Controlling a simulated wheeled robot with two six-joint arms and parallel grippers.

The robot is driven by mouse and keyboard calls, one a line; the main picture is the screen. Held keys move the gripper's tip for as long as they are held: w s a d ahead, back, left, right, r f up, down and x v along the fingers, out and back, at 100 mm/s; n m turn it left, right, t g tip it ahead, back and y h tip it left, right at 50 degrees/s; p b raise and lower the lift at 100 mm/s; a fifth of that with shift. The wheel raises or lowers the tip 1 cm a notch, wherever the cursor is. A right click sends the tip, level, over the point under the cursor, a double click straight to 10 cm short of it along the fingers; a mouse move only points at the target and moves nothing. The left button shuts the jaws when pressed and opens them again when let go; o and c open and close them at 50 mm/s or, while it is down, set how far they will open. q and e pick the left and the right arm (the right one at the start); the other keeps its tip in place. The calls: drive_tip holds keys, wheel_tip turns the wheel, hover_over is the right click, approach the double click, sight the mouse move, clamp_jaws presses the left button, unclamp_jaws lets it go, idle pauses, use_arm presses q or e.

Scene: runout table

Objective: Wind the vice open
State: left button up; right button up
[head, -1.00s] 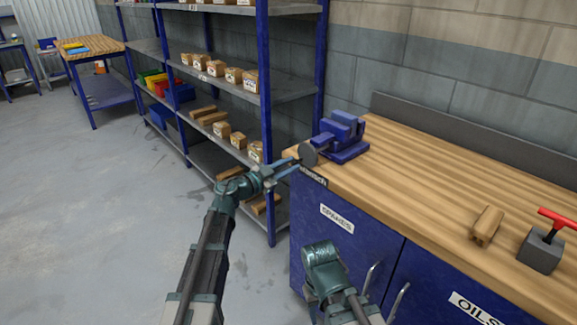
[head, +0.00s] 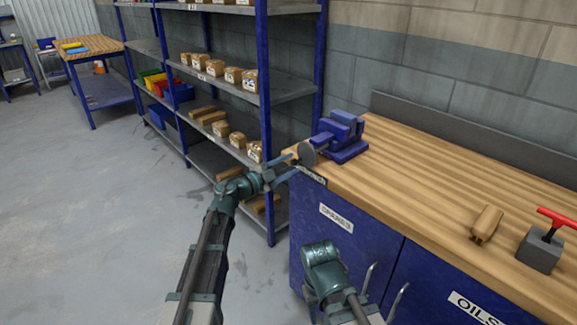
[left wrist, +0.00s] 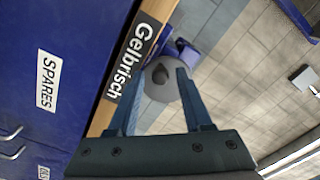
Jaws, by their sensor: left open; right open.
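The blue vice (head: 340,138) stands on the near left corner of the wooden bench. A grey round disc (head: 307,154) with a dark centre faces left at its front; it also shows in the left wrist view (left wrist: 157,91). My left gripper (head: 283,166) is open just left of the disc. In the left wrist view the disc appears between the two fingers of this gripper (left wrist: 157,88), with visible gaps on both sides; I cannot tell whether it lies at fingertip depth. My right arm's wrist end is low in the head view; its fingers are hidden.
The wooden bench top (head: 400,180) has blue cupboards below. A wooden block (head: 487,224) and a grey block with a red T-handle (head: 541,250) lie to the right. Blue-posted shelving (head: 265,110) stands close behind my left gripper. Mid-bench is clear.

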use_arm(q)
drive_tip(key=shift+m, duration=0.8)
drive_tip(key=m, duration=0.3)
drive_tip(key=shift+m, duration=0.3)
drive_tip(key=m, duration=0.3)
drive_tip(key=shift+m, duration=0.3)
drive_tip(key=shift+m, duration=0.4)
drive_tip(key=m, duration=1)
